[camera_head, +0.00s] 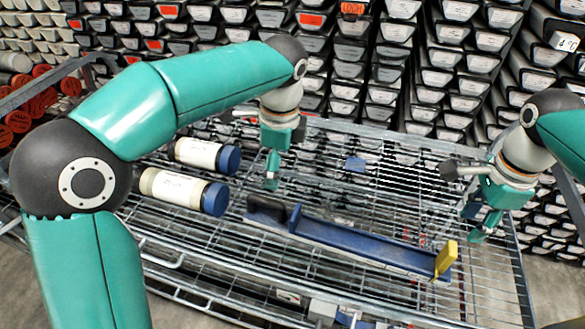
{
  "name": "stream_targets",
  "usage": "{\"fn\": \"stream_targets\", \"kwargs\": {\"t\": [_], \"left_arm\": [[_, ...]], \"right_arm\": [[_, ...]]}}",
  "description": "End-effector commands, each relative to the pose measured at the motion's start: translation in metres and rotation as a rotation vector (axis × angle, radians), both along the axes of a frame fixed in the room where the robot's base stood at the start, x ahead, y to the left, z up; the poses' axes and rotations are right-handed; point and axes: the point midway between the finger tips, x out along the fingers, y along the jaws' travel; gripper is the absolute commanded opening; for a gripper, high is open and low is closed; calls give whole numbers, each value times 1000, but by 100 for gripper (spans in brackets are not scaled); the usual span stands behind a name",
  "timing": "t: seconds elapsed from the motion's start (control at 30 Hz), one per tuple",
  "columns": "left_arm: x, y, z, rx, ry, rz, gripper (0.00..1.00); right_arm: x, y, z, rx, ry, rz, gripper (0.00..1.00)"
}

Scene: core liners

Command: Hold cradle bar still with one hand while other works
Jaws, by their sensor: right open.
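The cradle bar (345,242) is a long blue channel lying at a slant on the wire rack. It has a black block (268,210) at its left end and a yellow upright plate (445,260) at its right end. My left gripper (271,178) points down just behind the bar's left end, apart from it as far as I can see; its finger gap does not show. My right gripper (477,224) is open and empty, above and behind the bar's yellow end. Two white tubes with blue caps, the nearer (176,189) and the farther (200,155), lie left of the bar.
The wire rack (390,150) has an open grid and a raised metal rim. Behind it stand stacked rows of grey trays (350,50) with white labels. Several red-capped tubes (40,100) lie at the far left. The rack between my grippers is mostly clear.

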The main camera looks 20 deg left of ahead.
Motion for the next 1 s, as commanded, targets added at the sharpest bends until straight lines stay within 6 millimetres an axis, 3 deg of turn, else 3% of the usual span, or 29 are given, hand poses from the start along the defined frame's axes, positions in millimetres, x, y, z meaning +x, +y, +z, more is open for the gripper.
{"fn": "stream_targets", "kwargs": {"t": [0.1,0.2,0.47,1.0], "left_arm": [[2,-25,-6,-59,32,-126,92],[3,-35,-10,-84,44,-181,92],[3,-38,-32,-94,50,-202,92],[2,-37,-135,-92,51,-199,92]], "right_arm": [[0,0,0,0,0,0,42],[0,0,0,0,0,0,42],[0,0,0,0,0,0,42],[0,0,0,0,0,1,42]]}}
